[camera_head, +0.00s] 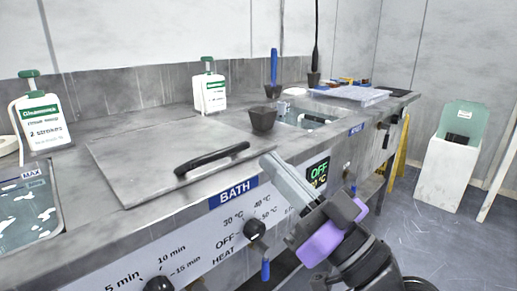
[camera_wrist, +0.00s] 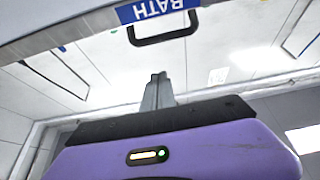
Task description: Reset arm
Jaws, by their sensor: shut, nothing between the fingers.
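My gripper (camera_head: 268,160) is shut and empty. In the head view its long grey fingers point up and left, in front of the bench's front edge, just right of the blue BATH label (camera_head: 233,193). In the wrist view my gripper (camera_wrist: 158,76) shows its fingers together, pointing up toward the BATH label (camera_wrist: 155,10), with ceiling and wall behind. The grey bath lid (camera_head: 150,150) lies flat on the bench with its black handle (camera_head: 212,158) left of my fingertips.
The bench front (camera_head: 130,262) carries knobs, close to my arm. Pump bottles (camera_head: 42,122) (camera_head: 210,93) and a dark cup (camera_head: 263,119) stand on the bench. A water basin (camera_head: 25,208) is at far left. A white bin (camera_head: 450,172) stands at right; the floor before it is clear.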

